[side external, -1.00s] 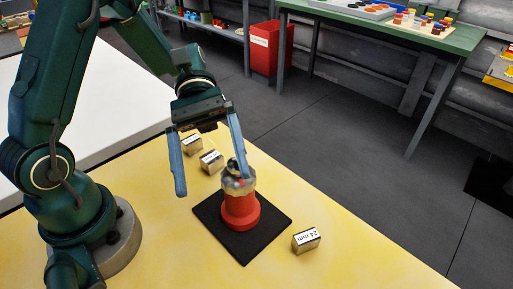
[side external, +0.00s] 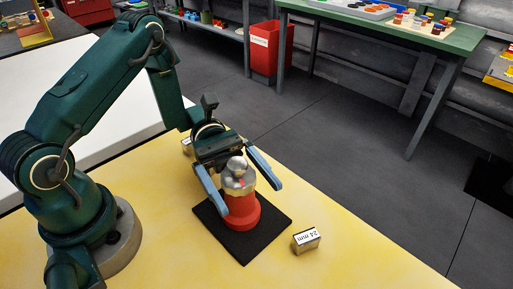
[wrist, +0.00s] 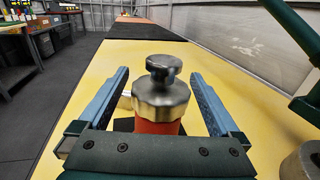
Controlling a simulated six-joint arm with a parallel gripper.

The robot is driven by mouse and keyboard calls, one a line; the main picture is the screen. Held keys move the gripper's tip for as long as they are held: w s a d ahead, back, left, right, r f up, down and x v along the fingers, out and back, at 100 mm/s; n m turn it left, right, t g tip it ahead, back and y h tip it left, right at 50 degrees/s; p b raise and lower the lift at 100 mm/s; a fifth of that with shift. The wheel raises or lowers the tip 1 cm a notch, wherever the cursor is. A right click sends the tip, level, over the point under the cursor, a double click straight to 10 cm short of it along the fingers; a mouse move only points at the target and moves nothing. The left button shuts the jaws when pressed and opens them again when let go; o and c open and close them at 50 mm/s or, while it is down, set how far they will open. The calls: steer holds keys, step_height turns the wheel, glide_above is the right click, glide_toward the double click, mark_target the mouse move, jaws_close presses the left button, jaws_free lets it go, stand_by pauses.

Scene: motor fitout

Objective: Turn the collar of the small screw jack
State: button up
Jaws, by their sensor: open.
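The small screw jack has a red base (side external: 242,212) and a silver metal collar (side external: 238,181) with a rounded metal head on top. It stands upright on a black mat (side external: 251,243). A small red mark shows on the collar in the side view. My gripper (side external: 244,196) is open, with one blue finger on each side of the jack. In the wrist view the collar (wrist: 160,97) sits between the two open fingers, with a gap on both sides. The jack's lower base is hidden there by my gripper's body.
A metal block marked 24 mm (side external: 306,240) lies on the yellow table to the right of the mat. Another block (side external: 187,147) is partly hidden behind my gripper. A red bin (side external: 271,48) and green bench (side external: 400,28) stand beyond the table.

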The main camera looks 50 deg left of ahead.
steer(key=shift+s+d, duration=0.15)
steer(key=shift+d, duration=0.25)
steer(key=c, duration=1.4)
steer(key=shift+m+g, duration=0.3)
steer(key=shift+g, duration=0.1)
steer(key=m+g+y, duration=0.1)
steer(key=g, duration=0.1)
steer(key=m+g, duration=0.1)
steer(key=shift+s+a+m+g+y, duration=0.15)
steer(key=shift+s+m+g+y, duration=0.15)
steer(key=shift+g+y, duration=0.1)
steer(key=shift+s+a+m+g+y, duration=0.1)
steer(key=shift+s+m+g+y, duration=0.05)
steer(key=shift+m+g+y, duration=0.65)
steer(key=shift+s+a+m+g+y, duration=0.15)
steer(key=shift+m+g+y, duration=0.45)
steer(key=shift+g, duration=0.4)
